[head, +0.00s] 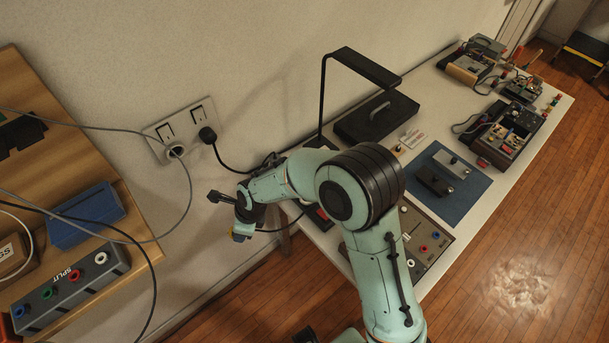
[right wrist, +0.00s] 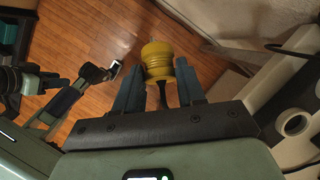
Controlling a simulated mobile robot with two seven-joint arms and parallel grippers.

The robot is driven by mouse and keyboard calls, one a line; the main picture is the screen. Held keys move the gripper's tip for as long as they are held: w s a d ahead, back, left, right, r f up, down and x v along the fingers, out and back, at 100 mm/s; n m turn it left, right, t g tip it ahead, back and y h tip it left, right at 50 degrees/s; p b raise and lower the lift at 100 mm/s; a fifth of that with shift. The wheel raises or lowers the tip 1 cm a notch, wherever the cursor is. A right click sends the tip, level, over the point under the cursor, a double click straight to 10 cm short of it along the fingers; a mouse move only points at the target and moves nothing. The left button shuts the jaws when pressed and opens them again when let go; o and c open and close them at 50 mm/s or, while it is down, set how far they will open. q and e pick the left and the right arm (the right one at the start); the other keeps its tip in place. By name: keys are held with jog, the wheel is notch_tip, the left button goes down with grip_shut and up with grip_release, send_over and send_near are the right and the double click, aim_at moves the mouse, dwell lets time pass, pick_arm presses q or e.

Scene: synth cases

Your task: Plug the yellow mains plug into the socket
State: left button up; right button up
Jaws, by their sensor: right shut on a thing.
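The yellow mains plug (right wrist: 158,72) is between the fingers of my right gripper (right wrist: 157,75), which is shut on it. Its front end points away from the gripper, and a dark cable leaves its back. In the head view the right gripper (head: 241,229) is below and right of the wall socket plate (head: 189,118), clear of it; only a little yellow shows there. The double plate has two switches, a black plug (head: 208,135) at its right and a pale round part (head: 174,151) at its left. An arm-like dark part in the right wrist view may be my left gripper; its jaws are unclear.
A wooden bench at left holds a blue box (head: 86,215) and a SPLIT strip (head: 70,285). A white table (head: 440,85) with instruments and a black lamp (head: 365,65) stands at right.

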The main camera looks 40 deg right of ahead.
jog(key=s+d+n+g+h+b, duration=0.1)
jog(key=s+d+n+g+h, duration=0.15)
jog(key=d+n+h, duration=0.55)
jog(key=w+d+r+n+t+h, duration=0.2)
jog(key=d+r+n+t+h, duration=0.15)
jog(key=d+r, duration=0.65)
jog(key=shift+g+y, duration=0.25)
jog(key=shift+g, duration=0.15)
jog(key=f, duration=0.2)
jog(key=d+f+b, duration=0.1)
jog(key=f, duration=0.1)
jog(key=d+f, duration=0.1)
jog(key=shift+s+d+f+b, duration=0.15)
jog(key=shift+f+b, duration=0.2)
jog(key=shift+f, duration=0.05)
jog(key=shift+f+b, duration=0.65)
jog(key=shift+b, duration=0.5)
pick_arm(q)
jog(key=f, duration=0.1)
jog(key=s+f, duration=0.1)
jog(key=f, duration=0.1)
jog(key=s+f, duration=0.1)
jog(key=f, duration=0.1)
jog(key=shift+f, duration=0.25)
jog(key=shift+f, duration=0.15)
jog(key=shift+s+f+b, duration=0.1)
jog(key=shift+f+b, duration=0.35)
jog(key=shift+b, duration=0.15)
